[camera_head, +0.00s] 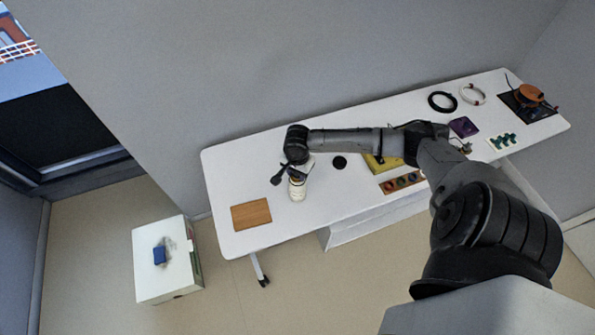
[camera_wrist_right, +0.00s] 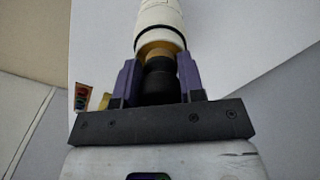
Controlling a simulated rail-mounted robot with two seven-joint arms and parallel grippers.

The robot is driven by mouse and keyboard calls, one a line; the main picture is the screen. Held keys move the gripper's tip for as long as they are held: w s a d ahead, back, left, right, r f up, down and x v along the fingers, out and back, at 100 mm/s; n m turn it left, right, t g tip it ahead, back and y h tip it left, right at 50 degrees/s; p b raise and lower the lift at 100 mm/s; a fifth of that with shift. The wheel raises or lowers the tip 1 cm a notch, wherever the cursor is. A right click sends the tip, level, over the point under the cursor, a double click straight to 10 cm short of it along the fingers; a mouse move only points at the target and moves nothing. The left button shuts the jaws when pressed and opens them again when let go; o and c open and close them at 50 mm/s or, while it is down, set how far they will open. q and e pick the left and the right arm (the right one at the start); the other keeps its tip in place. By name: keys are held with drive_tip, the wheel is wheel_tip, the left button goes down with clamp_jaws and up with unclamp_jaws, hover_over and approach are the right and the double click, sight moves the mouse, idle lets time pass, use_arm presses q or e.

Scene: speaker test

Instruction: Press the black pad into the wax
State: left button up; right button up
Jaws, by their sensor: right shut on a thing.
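My right gripper (camera_head: 296,172) is over the left part of the white table. It is shut on the black neck of a white cylindrical tool (camera_head: 297,189), with a gold band beside the neck. The tool (camera_wrist_right: 162,24) also shows in the right wrist view, its black neck between the purple fingers of the gripper (camera_wrist_right: 160,77). The far end of the tool is out of that view, and I cannot see a pad on it. A black round thing (camera_head: 340,162) lies on the table right of the tool; I cannot tell whether it is pad or wax. My left gripper is not in view.
A brown board (camera_head: 251,214) lies on the white table (camera_head: 225,170) at left. A yellow box (camera_head: 376,166) and a brown holder with coloured rings (camera_head: 400,182) lie under and beside my arm. Cables, a purple piece and an orange device are at right. A white box (camera_head: 160,275) stands on the floor.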

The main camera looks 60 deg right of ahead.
drive_tip(key=shift+f, duration=0.1)
idle(0.3)
drive_tip(key=shift+f+p, duration=0.1)
drive_tip(key=shift+p, duration=0.2)
idle(0.5)
drive_tip(key=shift+s, duration=0.1)
idle(0.4)
wheel_tip(320, 180, up, 3)
drive_tip(key=p, duration=0.4)
wheel_tip(320, 180, up, 4)
drive_tip(key=p, duration=0.5)
drive_tip(key=shift+r+p, duration=0.2)
drive_tip(key=shift+p, duration=0.35)
drive_tip(key=shift+f, duration=0.1)
